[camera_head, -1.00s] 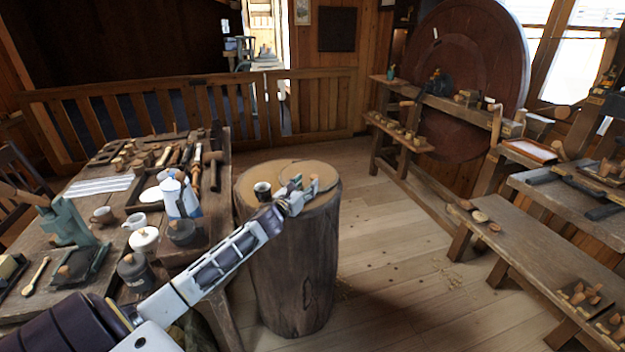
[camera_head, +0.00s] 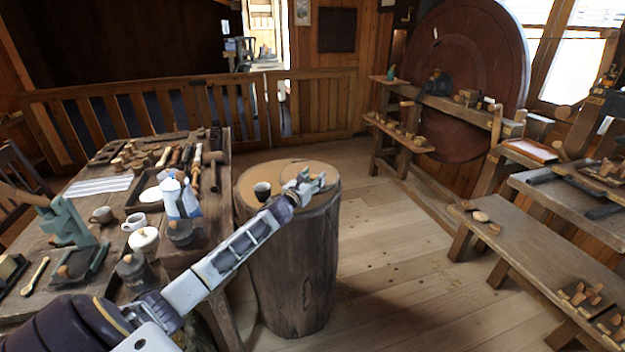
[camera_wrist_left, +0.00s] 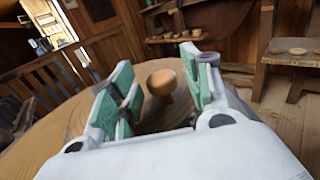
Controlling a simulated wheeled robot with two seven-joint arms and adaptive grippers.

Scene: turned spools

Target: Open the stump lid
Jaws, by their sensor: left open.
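The stump (camera_head: 290,265) stands on the floor at the middle of the head view. Its round lid (camera_head: 290,169) lies flat in the top, partly hidden by my arm. In the left wrist view a turned wooden knob (camera_wrist_left: 163,82) stands up from the wooden top (camera_wrist_left: 55,128). My left gripper (camera_head: 318,181) is over the right part of the stump top. In the left wrist view its green-padded fingers (camera_wrist_left: 158,72) are open, one on each side of the knob, with visible gaps. My right gripper is not in view.
A crowded workbench (camera_head: 75,205) with pots, mugs and tools is close on the left. A low bench (camera_head: 545,250) stands to the right, with clear floor (camera_head: 400,235) between.

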